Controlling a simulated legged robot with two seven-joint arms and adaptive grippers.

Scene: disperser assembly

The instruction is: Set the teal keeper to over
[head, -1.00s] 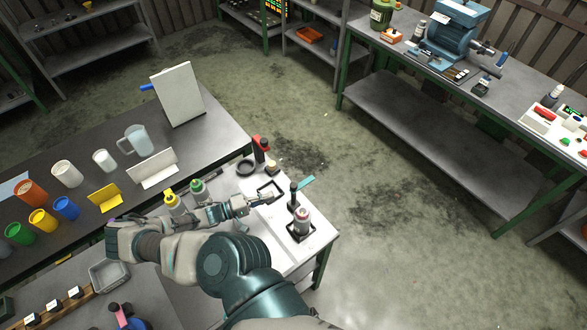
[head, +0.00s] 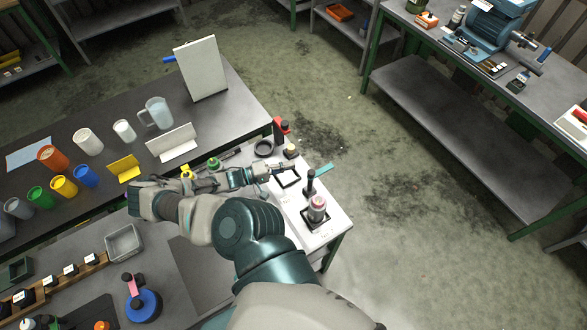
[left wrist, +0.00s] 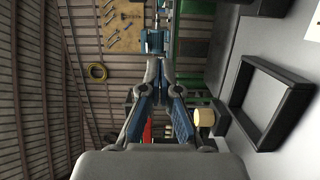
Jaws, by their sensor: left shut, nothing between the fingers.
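The teal keeper (head: 321,171) is a flat teal bar at the top of a black post (head: 310,184) on the white-topped stand. It points up and right, past the stand's edge in the picture. A pink-and-white canister (head: 317,205) stands in a black square holder beside the post. My left gripper (head: 280,168) is shut and empty, above the far side of an empty black square frame, left of the keeper and apart from it. Its closed fingers also show in the left wrist view (left wrist: 158,70). The keeper is not visible there. My right gripper is not in view.
The empty black square frame (head: 287,178) shows large in the left wrist view (left wrist: 270,103). A red-topped black post (head: 281,130), a black ring (head: 264,148) and a cream knob (head: 291,151) stand behind my gripper. Cups and cards fill the dark bench at left.

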